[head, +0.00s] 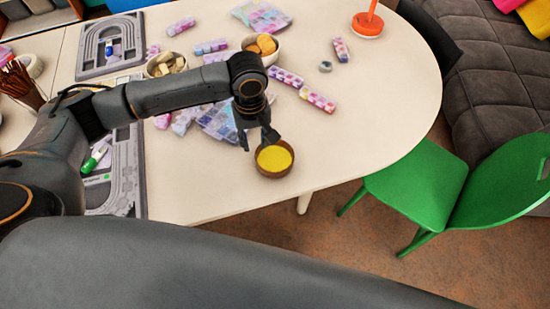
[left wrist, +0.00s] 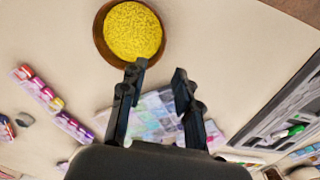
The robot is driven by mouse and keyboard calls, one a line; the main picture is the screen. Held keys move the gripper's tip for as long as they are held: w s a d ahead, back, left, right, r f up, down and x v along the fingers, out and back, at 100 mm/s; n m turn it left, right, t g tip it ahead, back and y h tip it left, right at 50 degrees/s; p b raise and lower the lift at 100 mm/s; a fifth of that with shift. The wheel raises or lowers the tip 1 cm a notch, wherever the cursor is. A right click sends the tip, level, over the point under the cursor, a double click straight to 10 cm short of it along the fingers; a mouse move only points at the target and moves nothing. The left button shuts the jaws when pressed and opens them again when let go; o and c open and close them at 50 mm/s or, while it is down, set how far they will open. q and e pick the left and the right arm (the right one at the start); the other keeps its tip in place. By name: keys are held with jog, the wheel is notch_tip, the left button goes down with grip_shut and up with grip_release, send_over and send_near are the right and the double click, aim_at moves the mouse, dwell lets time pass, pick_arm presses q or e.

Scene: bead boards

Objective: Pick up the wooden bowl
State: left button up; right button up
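The wooden bowl (head: 259,167) is brown and filled with small yellow beads. It stands upright near the table's front edge in the head view. In the left wrist view the bowl (left wrist: 101,45) is at the top, just beyond the fingertips. My left gripper (head: 258,142) is above the table at the bowl's far rim. In the left wrist view the left gripper (left wrist: 158,75) has its fingers apart with nothing between them. One fingertip appears close to the bowl's rim; I cannot tell whether it touches. My right gripper is not in view.
Behind the gripper lie bead boxes (head: 220,122) and bowls with beige (head: 152,69) and orange (head: 277,53) pieces. Grey bead boards (head: 84,72) are at the left. A green chair (head: 420,187) stands right of the table. The table (head: 370,130) right of the bowl is clear.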

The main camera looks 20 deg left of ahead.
aim_at(275, 160)
pick_arm(q)
notch_tip(275, 160, down, 4)
jog(key=shift+f, duration=0.1)
jog(key=f, duration=0.5)
jog(key=shift+s+d+p, duration=0.1)
jog(key=shift+s+p, duration=0.25)
jog(key=shift+c, duration=0.2)
grip_shut()
